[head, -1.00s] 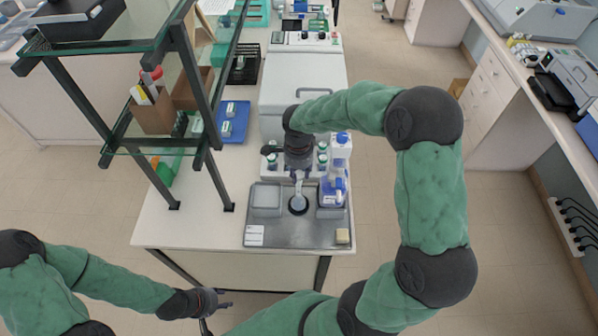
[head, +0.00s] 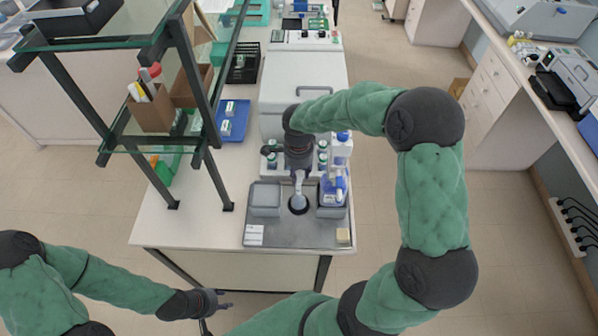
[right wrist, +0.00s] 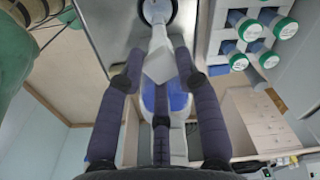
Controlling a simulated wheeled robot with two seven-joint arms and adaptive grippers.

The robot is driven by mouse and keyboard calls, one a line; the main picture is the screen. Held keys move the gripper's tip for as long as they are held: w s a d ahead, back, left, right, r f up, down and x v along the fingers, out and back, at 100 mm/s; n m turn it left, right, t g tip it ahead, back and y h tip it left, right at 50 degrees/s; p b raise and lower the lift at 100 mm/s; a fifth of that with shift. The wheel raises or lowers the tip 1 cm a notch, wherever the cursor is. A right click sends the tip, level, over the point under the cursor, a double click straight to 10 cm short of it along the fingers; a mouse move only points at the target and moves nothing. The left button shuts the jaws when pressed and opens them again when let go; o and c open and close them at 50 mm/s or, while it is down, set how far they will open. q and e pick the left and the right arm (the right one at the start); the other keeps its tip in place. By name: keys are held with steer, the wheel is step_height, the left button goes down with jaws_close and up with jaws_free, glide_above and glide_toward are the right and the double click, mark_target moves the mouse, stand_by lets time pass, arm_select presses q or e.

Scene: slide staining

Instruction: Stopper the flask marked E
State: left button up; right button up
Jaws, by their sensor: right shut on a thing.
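My right gripper (head: 298,186) points down over a grey tray (head: 275,233) on the bench. It is shut on a pale narrow piece (right wrist: 158,62), seen between its fingers in the right wrist view. Just below in the head view is a round pale thing (head: 298,203) in a black ring. I cannot tell whether the held piece touches it or is part of it. No letter E is readable, so I cannot tell which vessel is the marked flask. My left gripper (head: 217,312) is low, in front of the bench, with its fingers apart and empty.
A blue and white bottle (head: 334,187) stands close right of my right gripper. Green-capped bottles (right wrist: 248,31) stand in a rack behind it. A glass-shelved frame (head: 190,95) rises at the bench's left. Bare bench top (head: 190,225) lies left of the tray.

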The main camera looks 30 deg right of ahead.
steer(key=shift+f+b, duration=0.25)
steer(key=shift+b, duration=0.2)
stand_by(0.6)
steer(key=o, duration=0.8)
steer(key=shift+o, duration=0.2)
steer(key=o, duration=0.4)
steer(key=shift+r, duration=0.1)
steer(key=shift+r+p, duration=1.45)
steer(key=shift+r, duration=1.5)
